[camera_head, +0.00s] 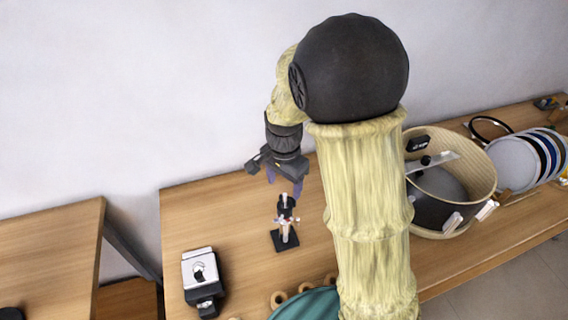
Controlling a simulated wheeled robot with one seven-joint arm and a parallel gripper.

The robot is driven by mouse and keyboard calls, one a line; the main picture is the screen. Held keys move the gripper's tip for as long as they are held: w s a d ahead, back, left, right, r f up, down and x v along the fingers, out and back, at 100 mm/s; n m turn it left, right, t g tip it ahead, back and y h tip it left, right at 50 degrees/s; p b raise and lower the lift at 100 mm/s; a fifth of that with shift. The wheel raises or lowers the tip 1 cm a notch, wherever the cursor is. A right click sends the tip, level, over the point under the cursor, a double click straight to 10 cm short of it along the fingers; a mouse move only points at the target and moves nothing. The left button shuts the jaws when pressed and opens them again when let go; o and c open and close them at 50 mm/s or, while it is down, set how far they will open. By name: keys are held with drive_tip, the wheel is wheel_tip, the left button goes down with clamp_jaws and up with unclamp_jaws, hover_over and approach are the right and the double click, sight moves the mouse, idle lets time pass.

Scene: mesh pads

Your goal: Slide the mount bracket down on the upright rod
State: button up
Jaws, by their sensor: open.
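The upright rod (285,233) stands on a small dark square base (279,243) on the wooden table. The mount bracket (286,202) appears as a dark piece at the upper part of the rod, with small light and reddish parts just below it. It is too small to make out its exact shape. My gripper (284,184) is open and points down, just above the bracket. Its purple-tinted fingers are apart. I cannot tell whether a finger touches the bracket.
A white and black device (199,270) lies at the table's left. A drum-like wooden shell (478,172) and several round discs (515,163) stand at the right. A teal item (305,306) and tan rings (278,298) are at the front, partly behind my arm.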

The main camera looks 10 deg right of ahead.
wheel_tip(320, 180, up, 7)
drive_tip(key=shift+r, duration=0.15)
drive_tip(key=shift+d, duration=0.1)
idle(0.8)
drive_tip(key=s+d+f+n+t, duration=0.2)
drive_tip(key=s+d+f+n, duration=0.3)
drive_tip(key=s+d+n, duration=0.4)
drive_tip(key=shift+s+f+t, duration=0.25)
drive_tip(key=shift+s+t, duration=0.05)
drive_tip(key=shift+s, duration=0.3)
drive_tip(key=shift+s+a, duration=0.1)
drive_tip(key=shift+s, duration=0.1)
